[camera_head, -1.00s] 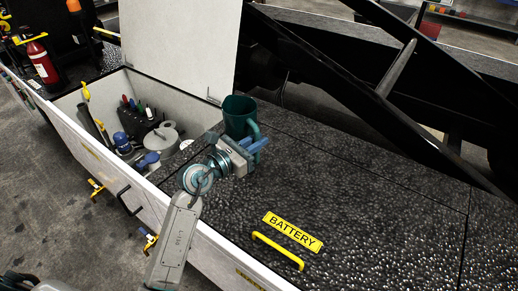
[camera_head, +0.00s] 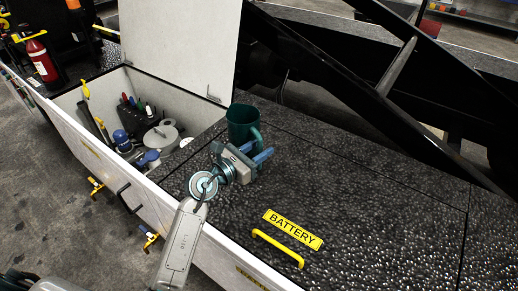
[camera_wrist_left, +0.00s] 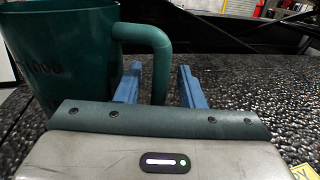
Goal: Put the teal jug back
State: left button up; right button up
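The teal jug (camera_head: 240,124) stands upright on the black textured deck (camera_head: 340,190), just right of the open bin. My left gripper (camera_head: 264,157) is at its handle, on the right side of the jug. In the left wrist view the jug (camera_wrist_left: 60,50) fills the upper left, and its handle comes down between the two blue fingers (camera_wrist_left: 160,88). A gap shows on each side of the handle, so the gripper is open around it. The lower part of the handle is hidden behind the gripper body. My right gripper is not in view.
The open bin (camera_head: 68,103) holds a grey round container (camera_head: 161,138), a blue-topped item (camera_head: 122,141) and a black caddy. Its white lid (camera_head: 180,45) stands raised behind. A yellow handle (camera_head: 278,250) and BATTERY label (camera_head: 292,230) lie front right. Dark beams rise behind the deck.

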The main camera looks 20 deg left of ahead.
pick_arm(q)
jog(key=shift+r, duration=0.1)
